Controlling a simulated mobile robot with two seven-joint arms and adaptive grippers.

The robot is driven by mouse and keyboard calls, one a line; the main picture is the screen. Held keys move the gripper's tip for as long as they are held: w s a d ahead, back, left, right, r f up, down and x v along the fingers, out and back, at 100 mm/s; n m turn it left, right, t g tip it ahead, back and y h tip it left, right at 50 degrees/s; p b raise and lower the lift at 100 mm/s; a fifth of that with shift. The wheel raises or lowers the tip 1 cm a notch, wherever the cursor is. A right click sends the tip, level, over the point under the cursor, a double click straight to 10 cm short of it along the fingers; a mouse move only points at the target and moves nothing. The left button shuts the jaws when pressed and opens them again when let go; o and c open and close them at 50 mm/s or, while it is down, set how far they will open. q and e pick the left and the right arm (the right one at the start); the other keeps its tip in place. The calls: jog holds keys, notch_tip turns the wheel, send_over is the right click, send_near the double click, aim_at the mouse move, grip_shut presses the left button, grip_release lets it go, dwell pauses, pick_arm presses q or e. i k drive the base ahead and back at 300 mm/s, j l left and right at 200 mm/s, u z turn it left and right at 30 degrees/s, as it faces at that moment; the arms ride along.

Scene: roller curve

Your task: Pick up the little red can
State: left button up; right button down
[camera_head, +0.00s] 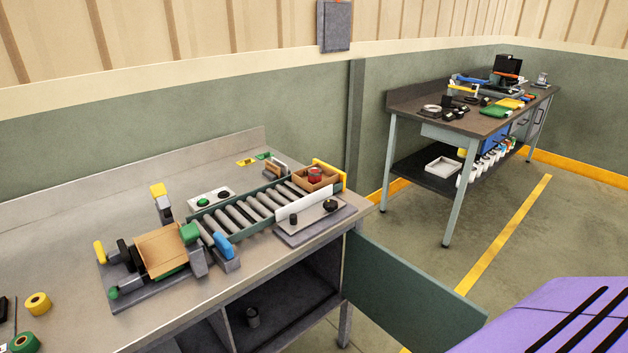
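The little red can (315,174) stands in a small open cardboard box (328,185) at the far right end of the roller conveyor (240,217) on the near workbench. Only its upper part shows; the box wall hides the lower part. A yellow end stop (330,173) stands right behind the box. Neither of my grippers is in view, and nothing is touching the can.
A white guide plate (303,204) stands along the conveyor's front side. A taping machine with a brown carton (161,251) is at its left end. Tape rolls (37,303) lie at the far left. A second table (462,121) stands back right, with floor between.

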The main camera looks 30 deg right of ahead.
aim_at(315, 174)
jog(key=z, duration=0.9)
jog(key=i+l+z, duration=0.2)
jog(key=z, duration=0.15)
jog(key=i+l+z, duration=0.15)
jog(key=z, duration=0.2)
jog(key=i+z, duration=0.4)
jog(key=k+l, duration=0.05)
